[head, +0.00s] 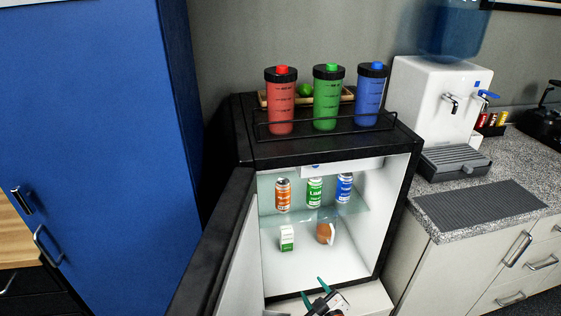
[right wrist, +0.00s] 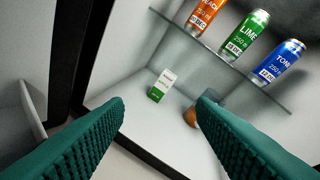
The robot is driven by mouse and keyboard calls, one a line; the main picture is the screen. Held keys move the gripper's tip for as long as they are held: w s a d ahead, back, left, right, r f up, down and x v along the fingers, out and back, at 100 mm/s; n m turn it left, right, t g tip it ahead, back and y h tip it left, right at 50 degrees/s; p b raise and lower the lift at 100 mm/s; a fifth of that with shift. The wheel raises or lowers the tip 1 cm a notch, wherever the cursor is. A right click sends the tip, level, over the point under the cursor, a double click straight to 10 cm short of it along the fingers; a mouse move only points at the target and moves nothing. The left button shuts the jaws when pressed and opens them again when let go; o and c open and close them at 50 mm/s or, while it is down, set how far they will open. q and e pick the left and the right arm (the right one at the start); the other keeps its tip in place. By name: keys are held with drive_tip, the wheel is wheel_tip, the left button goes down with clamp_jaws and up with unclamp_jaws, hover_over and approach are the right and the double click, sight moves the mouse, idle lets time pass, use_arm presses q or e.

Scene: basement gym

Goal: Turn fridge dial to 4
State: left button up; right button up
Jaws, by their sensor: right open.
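The small black fridge (head: 330,146) stands open, with its door (head: 217,250) swung out to the left. A white housing (head: 345,169) sits under the fridge's ceiling and carries a small blue mark. I cannot make out a dial or its numbers. My right gripper (head: 322,288) is low in front of the fridge opening, below the shelf. In the right wrist view its two green fingers (right wrist: 162,105) are spread wide with nothing between them, facing the lower compartment. My left gripper is not in view.
A glass shelf (head: 315,217) holds orange (head: 283,194), green (head: 314,191) and blue (head: 344,188) cans. A small carton (head: 287,238) and a brown item (head: 324,233) stand below. Red, green and blue bottles stand on top behind a wire rail. A blue cabinet (head: 90,130) is left, a counter right.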

drive_tip(key=w+a+r+n+t+y+p, duration=0.1)
drive_tip(key=w+a+r+n+t+y, duration=0.2)
drive_tip(key=r, duration=1.1)
drive_tip(key=w+a+r+n+t+p, duration=0.1)
drive_tip(key=w+a+r+t, duration=0.2)
drive_tip(key=r, duration=1.1)
drive_tip(key=b+x, duration=0.1)
drive_tip(key=x, duration=1.1)
drive_tip(key=shift+w+d+f+g, duration=0.25)
drive_tip(key=shift+w+f+g, duration=0.05)
drive_tip(key=shift+w+f, duration=0.1)
drive_tip(key=c, duration=1)
drive_tip(key=shift+o, duration=0.2)
drive_tip(key=o, duration=1)
drive_tip(key=shift+c, duration=0.2)
